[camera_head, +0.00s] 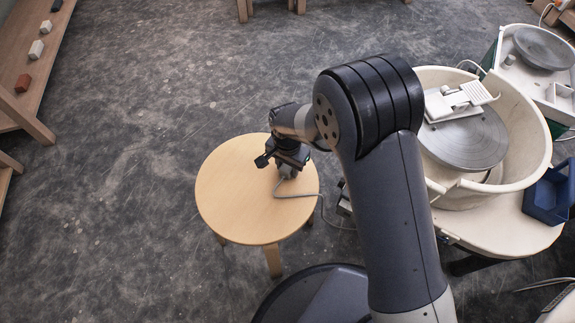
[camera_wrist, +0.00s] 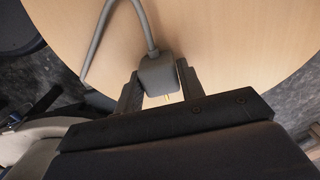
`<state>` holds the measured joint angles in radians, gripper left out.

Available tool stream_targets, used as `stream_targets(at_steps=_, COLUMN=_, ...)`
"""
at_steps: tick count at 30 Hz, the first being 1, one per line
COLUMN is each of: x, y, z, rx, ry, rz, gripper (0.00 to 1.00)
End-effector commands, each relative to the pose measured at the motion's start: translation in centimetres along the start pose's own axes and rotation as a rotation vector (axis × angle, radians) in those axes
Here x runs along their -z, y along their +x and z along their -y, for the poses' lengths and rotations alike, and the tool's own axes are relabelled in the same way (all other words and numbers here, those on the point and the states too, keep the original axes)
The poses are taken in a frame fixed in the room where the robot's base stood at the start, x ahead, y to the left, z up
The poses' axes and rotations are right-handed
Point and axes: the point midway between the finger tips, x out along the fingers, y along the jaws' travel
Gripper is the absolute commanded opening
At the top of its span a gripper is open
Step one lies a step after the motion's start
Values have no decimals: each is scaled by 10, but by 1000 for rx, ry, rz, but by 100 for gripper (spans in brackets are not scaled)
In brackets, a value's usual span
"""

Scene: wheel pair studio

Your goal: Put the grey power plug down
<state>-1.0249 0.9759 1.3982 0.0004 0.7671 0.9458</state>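The grey power plug (camera_wrist: 158,76) sits between the two fingers of my gripper (camera_wrist: 158,82) in the wrist view, with a finger against each side. Its metal prongs point toward the gripper's palm, and its grey cord leads away from the other end. In the head view, my gripper (camera_head: 286,166) is over the round wooden stool (camera_head: 232,196), right of its middle. The plug (camera_head: 287,172) shows partly beneath it, at or just above the stool top. I cannot tell whether it touches the wood.
The cord (camera_head: 312,194) runs over the stool's right edge toward the white pottery wheel (camera_head: 520,130). A blue bin (camera_head: 547,198) stands by the wheel. A wooden shelf (camera_head: 40,85) with small blocks is at the upper left. The stool's left half is bare.

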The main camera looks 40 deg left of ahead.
Motion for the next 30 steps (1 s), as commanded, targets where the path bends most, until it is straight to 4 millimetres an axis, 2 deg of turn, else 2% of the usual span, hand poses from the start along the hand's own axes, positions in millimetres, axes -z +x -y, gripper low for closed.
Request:
stream_targets(at_steps=1, x=0, y=0, z=0, rx=0, ry=0, rz=0, gripper=41)
stream_targets(at_steps=6, x=0, y=0, z=0, rx=0, ry=0, rz=0, gripper=55)
stream_targets(at_steps=16, x=0, y=-6, z=0, rx=0, ry=0, rz=0, gripper=56)
stream_targets(at_steps=20, x=0, y=-26, z=1, rx=3, ry=0, rz=-2, gripper=56)
stream_targets(at_steps=30, x=0, y=-97, z=0, rx=2, ry=0, rz=-2, gripper=56)
